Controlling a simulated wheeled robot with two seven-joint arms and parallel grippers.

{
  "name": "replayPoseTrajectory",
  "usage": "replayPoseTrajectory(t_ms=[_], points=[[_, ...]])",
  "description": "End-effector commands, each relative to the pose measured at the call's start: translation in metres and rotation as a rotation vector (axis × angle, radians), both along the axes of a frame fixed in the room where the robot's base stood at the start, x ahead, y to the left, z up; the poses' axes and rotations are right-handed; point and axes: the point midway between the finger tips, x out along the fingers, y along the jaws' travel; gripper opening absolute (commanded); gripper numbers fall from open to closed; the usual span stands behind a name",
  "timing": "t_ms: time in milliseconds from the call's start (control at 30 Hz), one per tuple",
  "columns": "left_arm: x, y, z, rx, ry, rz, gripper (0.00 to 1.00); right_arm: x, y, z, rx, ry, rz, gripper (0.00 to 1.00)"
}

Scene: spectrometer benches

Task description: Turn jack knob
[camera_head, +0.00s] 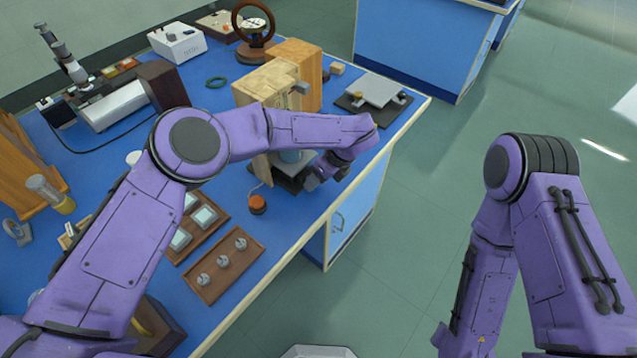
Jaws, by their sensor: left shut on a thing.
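A low device with a dark base (291,184), which looks like the jack, stands near the front edge of the blue bench in front of a pale wooden box (262,84). My left forearm and wrist cover much of it. My left gripper (315,181) is at the right side of this device, low over the bench edge, and is shut on its knob. The knob itself is hidden by the fingers and wrist. My right arm hangs at the right over the floor, and its gripper is out of view.
A flat plate on a dark base (374,90) stands behind right. Free floor (400,260) lies to the right.

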Motion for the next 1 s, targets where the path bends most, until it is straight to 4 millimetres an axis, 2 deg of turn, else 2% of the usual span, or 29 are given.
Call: replayPoseTrajectory(t_ms=[33, 333, 933, 967, 1000], points=[[0.0, 0.0, -0.008, 0.02, 0.024, 0.003, 0.07, 0.0, 0.0, -0.011, 0.0, 0.0, 0.0, 0.43], [0.001, -0.002, -0.008, 0.106, 0.146, 0.002, 0.07, 0.0, 0.0, -0.035, 0.0, 0.0, 0.0, 0.43], [0.001, -0.002, -0.004, 0.135, 0.19, 0.001, 0.07, 0.0, 0.0, -0.04, 0.0, 0.0, 0.0, 0.43], [0.001, -0.002, -0.004, 0.135, 0.19, 0.001, 0.41, 0.0, 0.0, -0.04, 0.0, 0.0, 0.0, 0.43], [0.001, -0.002, -0.004, 0.135, 0.19, 0.001, 0.54, 0.0, 0.0, -0.04, 0.0, 0.0, 0.0, 0.43]])
